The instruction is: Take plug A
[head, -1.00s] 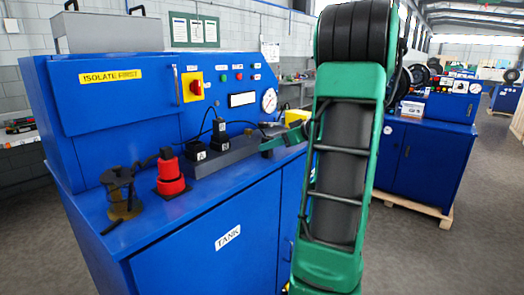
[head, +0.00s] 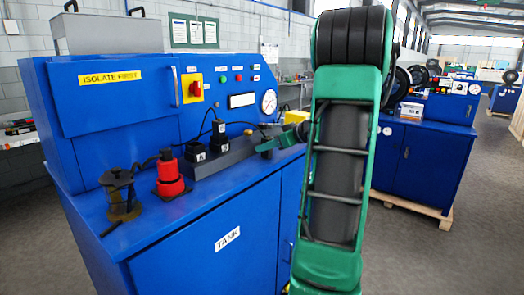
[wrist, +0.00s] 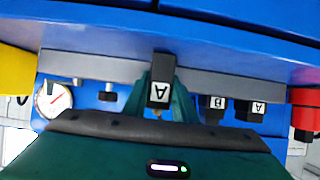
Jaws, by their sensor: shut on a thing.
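Plug A (wrist: 158,95) is a black block with a white A label. In the wrist view it sits between the green fingers of my gripper (wrist: 160,100), which is shut on it. In the head view my gripper (head: 280,142) is at the right end of the grey rail (head: 238,150); I cannot make out the plug clearly there. Two other black blocks on the rail carry labels, one A (head: 195,150) and one B (head: 221,132). They show in the wrist view too, to the right of the held plug, apart from it.
A red and black device (head: 170,178) and a dark metal cup-like fixture (head: 121,195) stand on the blue bench (head: 215,195), left of the rail. A gauge (head: 269,102) and red switch (head: 194,88) are on the panel behind. A thin cable rises behind the B block.

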